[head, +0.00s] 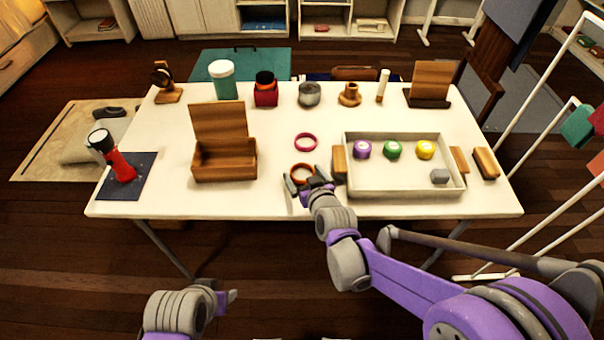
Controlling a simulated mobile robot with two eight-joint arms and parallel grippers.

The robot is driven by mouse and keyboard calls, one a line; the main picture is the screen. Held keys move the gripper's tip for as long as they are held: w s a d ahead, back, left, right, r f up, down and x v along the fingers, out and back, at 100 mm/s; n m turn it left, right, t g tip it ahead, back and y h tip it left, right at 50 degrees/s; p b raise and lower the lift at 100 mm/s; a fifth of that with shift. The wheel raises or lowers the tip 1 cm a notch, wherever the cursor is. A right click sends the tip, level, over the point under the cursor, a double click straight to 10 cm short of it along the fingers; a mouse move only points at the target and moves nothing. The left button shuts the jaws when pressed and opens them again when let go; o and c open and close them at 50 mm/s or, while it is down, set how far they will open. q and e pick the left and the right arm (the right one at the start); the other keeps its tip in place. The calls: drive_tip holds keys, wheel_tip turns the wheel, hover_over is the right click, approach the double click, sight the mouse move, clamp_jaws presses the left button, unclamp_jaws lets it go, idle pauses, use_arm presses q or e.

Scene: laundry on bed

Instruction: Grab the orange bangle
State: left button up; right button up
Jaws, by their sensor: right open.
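The orange bangle (302,172) lies on the white table, near its front edge, between the wooden box and the white tray. My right gripper (304,184) is open at the near side of the bangle, its fingers spread left and right. The fingers hide part of the bangle's near rim, and I cannot tell whether they touch it. A pink-red bangle (305,142) lies just behind the orange one. My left gripper (228,297) is low at the bottom left, in front of the table and away from everything; its jaws are not clear.
An open-lidded wooden box (224,160) stands to the left of the bangles. A white tray (406,188) with several coloured round items is close on the right. Jars and wooden stands line the back of the table (270,205).

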drive_tip(key=shift+c, duration=0.2)
drive_tip(key=c, duration=1.1)
